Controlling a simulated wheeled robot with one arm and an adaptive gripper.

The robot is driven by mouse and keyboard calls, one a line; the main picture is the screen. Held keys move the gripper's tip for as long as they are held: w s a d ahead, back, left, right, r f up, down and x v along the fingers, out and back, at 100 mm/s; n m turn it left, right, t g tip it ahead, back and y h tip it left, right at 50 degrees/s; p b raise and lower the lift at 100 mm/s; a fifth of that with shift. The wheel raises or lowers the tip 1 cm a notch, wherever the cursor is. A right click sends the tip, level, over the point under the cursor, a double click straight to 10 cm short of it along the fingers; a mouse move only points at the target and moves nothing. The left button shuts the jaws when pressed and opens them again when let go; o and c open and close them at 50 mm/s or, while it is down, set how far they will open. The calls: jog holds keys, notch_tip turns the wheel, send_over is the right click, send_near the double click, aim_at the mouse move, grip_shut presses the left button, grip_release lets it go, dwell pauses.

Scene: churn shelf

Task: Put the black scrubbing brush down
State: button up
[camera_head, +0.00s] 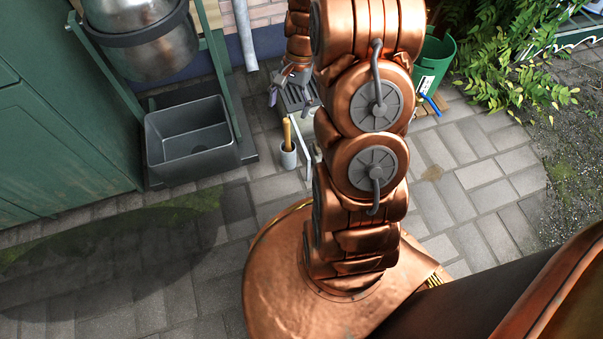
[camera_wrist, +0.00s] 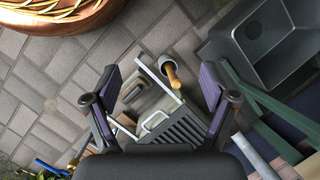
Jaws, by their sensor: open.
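My gripper (camera_wrist: 159,80) is open in the wrist view, its two purple-padded fingers wide apart with nothing held between them. In the head view the gripper (camera_head: 287,92) is small and partly hidden by my arm, over a low slatted stand. That slatted stand (camera_wrist: 180,135) lies beneath the fingers in the wrist view. A small dark object (camera_wrist: 133,93) shows beside the left finger, and may be the black scrubbing brush; I cannot tell for sure. A pale loop handle (camera_wrist: 155,122) shows at the stand's slatted part.
A grey cup with a wooden-handled tool (camera_head: 287,153) stands on the paving beside the stand. A dark square basin (camera_head: 192,140) is to the left, under a metal drum (camera_head: 150,40). A green bucket (camera_head: 434,62) is at the right. Paving at the lower left is clear.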

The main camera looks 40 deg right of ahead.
jog(key=s+a+r+n+g+h, duration=0.2)
jog(key=s+a+r+n, duration=0.7)
jog(key=s+a+r, duration=0.5)
jog(key=s+a+n+h, duration=0.1)
jog(key=s+n+h, duration=0.1)
jog(key=s, duration=0.9)
jog(key=shift+r+n, duration=0.45)
jog(key=shift+n, duration=0.15)
jog(key=shift+a+r, duration=0.15)
